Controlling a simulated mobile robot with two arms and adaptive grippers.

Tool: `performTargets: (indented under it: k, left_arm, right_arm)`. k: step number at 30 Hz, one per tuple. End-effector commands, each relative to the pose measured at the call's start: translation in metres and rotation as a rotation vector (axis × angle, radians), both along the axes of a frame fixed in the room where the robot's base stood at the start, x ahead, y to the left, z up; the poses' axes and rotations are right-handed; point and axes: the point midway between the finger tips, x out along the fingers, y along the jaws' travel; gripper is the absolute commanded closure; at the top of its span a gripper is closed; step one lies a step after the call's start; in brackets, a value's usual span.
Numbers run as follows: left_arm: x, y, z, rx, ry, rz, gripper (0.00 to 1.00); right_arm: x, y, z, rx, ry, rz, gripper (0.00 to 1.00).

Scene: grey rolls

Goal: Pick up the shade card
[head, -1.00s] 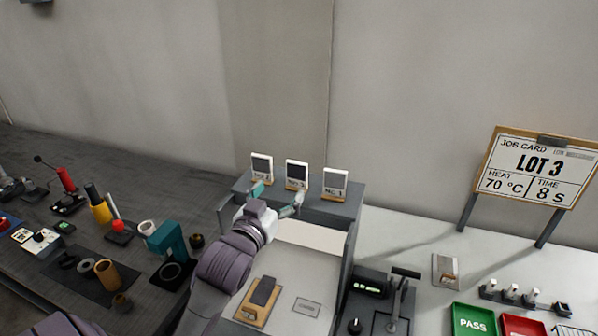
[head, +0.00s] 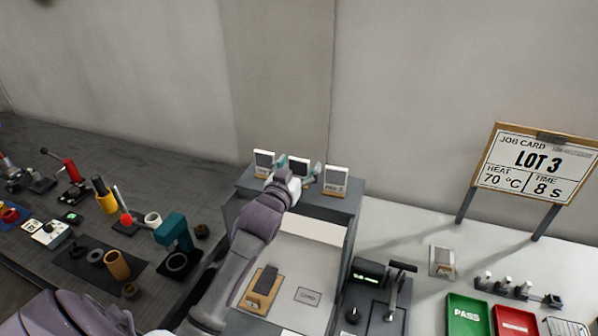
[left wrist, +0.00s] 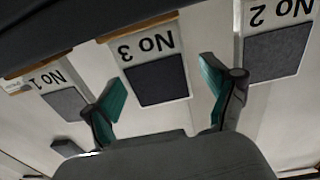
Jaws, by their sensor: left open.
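Three white cards with dark grey swatches stand in a row on a grey shelf (head: 345,205). The middle card (head: 299,163) reads No 3 in the left wrist view (left wrist: 155,80), where it appears upside down. The No 2 card (head: 264,162) is on its left and the No 1 card (head: 336,179) on its right in the head view. My left gripper (head: 300,167) is open, its teal fingers on either side of the No 3 card, with no visible contact. The fingers and wrist hide that card's lower part in the head view. My right gripper is not in view.
Below the shelf is a pale work surface with a dark block on a wooden board (head: 262,288). A press with a lever (head: 395,290) stands to the right, with green (head: 467,318) and red trays beyond. Several tools crowd the dark bench at left.

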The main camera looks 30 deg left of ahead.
Motion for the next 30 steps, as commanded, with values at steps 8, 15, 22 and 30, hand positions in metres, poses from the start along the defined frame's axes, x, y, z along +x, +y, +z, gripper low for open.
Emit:
performTargets:
  k: [8,15,22,30]
  left_arm:
    - [0.000,0.000,0.000,0.001,0.000,0.000,0.48]
    - [0.000,0.000,0.000,0.000,0.001,0.000,0.75]
    - [0.000,0.000,0.006,0.001,-0.002,0.000,0.75]
    - [0.000,0.000,0.056,0.005,-0.007,0.000,0.75]
  right_arm:
    - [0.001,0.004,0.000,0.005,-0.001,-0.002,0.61]
    - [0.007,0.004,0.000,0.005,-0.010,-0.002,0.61]
    - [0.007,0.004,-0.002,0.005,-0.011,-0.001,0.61]
    - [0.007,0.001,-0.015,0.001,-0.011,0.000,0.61]
